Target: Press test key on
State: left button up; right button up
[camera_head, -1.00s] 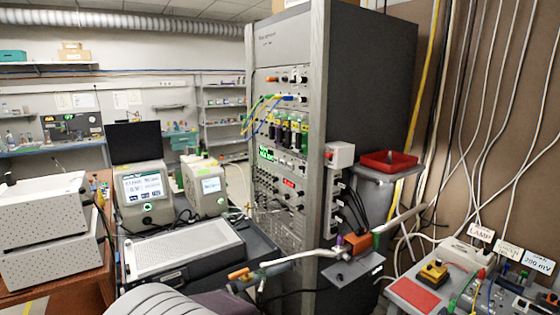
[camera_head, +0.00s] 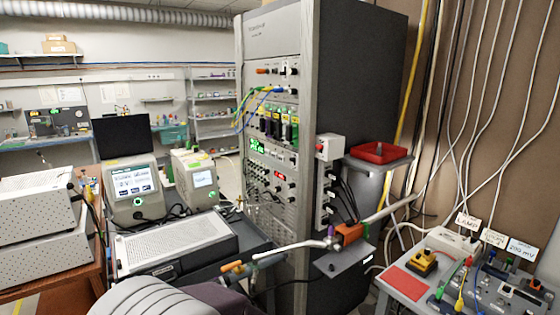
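No control can be read as the test key, so I cannot tell which one it is. The tall grey equipment rack (camera_head: 318,60) stands in the middle, with small knobs, toggles and lit green and red displays on its front. A white box with a red button (camera_head: 328,147) is on its right side. On the right bench, a yellow block with a dark top (camera_head: 423,263) stands beside a red pad (camera_head: 406,283). Neither of my grippers can be made out.
Left are a perforated grey box (camera_head: 35,205), two screened instruments (camera_head: 132,190) and a flat grey unit (camera_head: 170,245). A pale pipe with orange fittings (camera_head: 290,248) crosses in front of the rack. A red tray (camera_head: 380,152) sits right. Cables hang along the right wall.

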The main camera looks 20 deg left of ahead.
pick_arm(q)
grip_shut()
dwell(1.7)
